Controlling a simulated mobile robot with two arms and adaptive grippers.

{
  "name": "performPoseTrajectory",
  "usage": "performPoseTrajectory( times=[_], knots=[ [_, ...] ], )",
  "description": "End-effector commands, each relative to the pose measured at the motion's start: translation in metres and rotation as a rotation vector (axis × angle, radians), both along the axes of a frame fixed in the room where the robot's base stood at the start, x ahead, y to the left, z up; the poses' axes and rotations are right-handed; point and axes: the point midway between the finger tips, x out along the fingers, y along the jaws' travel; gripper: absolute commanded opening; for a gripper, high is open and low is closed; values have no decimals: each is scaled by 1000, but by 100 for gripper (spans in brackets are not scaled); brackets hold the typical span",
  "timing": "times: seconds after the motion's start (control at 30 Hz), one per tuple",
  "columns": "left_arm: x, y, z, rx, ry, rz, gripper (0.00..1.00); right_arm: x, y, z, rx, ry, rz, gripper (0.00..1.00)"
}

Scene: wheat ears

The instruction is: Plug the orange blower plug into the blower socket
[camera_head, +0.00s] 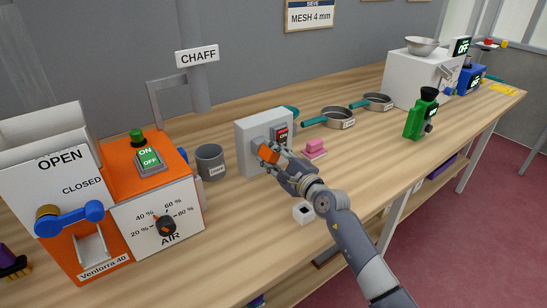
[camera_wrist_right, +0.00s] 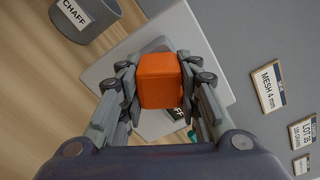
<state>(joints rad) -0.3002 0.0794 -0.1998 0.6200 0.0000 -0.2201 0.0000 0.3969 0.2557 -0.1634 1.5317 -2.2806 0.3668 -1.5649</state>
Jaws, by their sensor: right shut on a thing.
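The orange blower plug (camera_head: 268,154) is between the fingers of my right gripper (camera_head: 274,156), which is shut on it. In the wrist view the plug (camera_wrist_right: 160,80) fills the gap between the fingertips (camera_wrist_right: 158,84). The blower socket is on a white box (camera_head: 247,134) on the bench, with a grey socket plate (camera_head: 257,144) and a switch with a red display (camera_head: 281,132). The plug is right in front of the plate; whether it is seated in it I cannot tell, as the plug and fingers hide the contact. My left gripper is not in view.
The orange and white blower machine (camera_head: 150,176) stands at left. A grey CHAFF cup (camera_head: 210,161) is between it and the box.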

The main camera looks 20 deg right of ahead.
Motion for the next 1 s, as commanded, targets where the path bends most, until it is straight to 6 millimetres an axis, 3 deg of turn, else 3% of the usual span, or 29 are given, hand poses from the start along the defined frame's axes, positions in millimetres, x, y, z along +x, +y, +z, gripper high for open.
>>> performPoseTrajectory(
  times=[0.03,0.07,0.17,0.63,1.0],
  knots=[
    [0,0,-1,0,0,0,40,2,1,1,1,-2,0,6],
    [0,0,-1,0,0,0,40,2,1,1,1,-2,0,33],
    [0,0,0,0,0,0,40,1,1,1,1,-2,0,55],
    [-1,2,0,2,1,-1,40,-7,-3,0,-1,0,0,55],
    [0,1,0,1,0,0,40,-72,-26,-1,-2,0,1,55]
  ],
)
